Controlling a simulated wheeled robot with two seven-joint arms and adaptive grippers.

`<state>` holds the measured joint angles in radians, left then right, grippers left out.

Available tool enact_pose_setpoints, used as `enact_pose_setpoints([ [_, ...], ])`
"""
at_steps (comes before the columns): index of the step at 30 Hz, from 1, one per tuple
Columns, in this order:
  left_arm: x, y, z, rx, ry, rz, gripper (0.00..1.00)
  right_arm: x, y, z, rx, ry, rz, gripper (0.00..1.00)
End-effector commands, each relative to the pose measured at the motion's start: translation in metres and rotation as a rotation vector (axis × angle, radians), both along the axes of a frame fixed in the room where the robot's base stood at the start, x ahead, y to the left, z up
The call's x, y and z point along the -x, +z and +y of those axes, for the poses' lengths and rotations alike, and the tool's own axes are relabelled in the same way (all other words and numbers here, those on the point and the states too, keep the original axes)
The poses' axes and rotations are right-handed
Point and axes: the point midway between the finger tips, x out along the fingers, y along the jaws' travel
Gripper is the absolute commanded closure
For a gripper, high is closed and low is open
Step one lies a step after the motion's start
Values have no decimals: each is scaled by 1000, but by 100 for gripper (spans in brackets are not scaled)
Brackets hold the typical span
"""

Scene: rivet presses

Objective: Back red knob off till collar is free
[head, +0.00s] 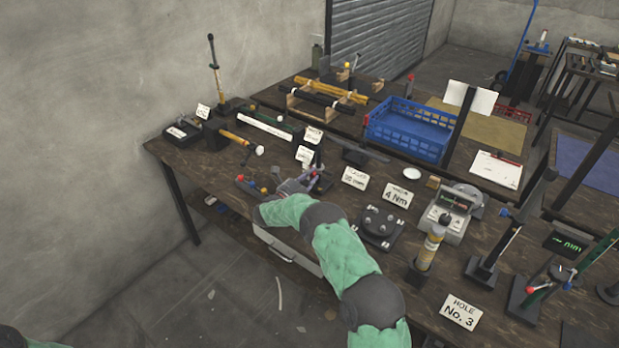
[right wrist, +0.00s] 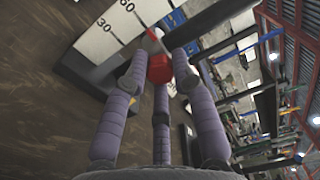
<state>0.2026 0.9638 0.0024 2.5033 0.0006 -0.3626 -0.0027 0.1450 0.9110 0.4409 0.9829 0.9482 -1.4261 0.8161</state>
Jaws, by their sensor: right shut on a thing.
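In the right wrist view, the red knob (right wrist: 160,68) sits between the fingertips of my right gripper (right wrist: 160,62). The three purple fingers are closed around it and touch it. In the head view, my right gripper (head: 307,181) is at a small dark stand on the workbench, with its green arm reaching in from the lower right. The knob is small there and mostly covered by the fingers. A dark bar (right wrist: 212,25) passes just beyond the knob in the wrist view. I cannot make out the collar. My left gripper is out of view.
A white scale plate (right wrist: 105,35) marked 60 and 30 is behind the fingers. On the bench (head: 225,175), label cards stand close around the gripper. A black disc fixture (head: 381,223), a grey gauge box (head: 446,212) and a blue crate (head: 408,130) are to the right.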

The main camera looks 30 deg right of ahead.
Motion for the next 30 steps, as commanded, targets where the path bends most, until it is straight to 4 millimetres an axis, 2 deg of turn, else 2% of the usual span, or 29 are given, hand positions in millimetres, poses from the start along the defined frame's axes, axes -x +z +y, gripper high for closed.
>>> enact_pose_setpoints([
  [21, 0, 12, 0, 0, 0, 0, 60, -1, 1, 0, 259, 3, 622, 100],
  [30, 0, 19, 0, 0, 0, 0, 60, -1, 1, 0, 348, 3, 837, 100],
])
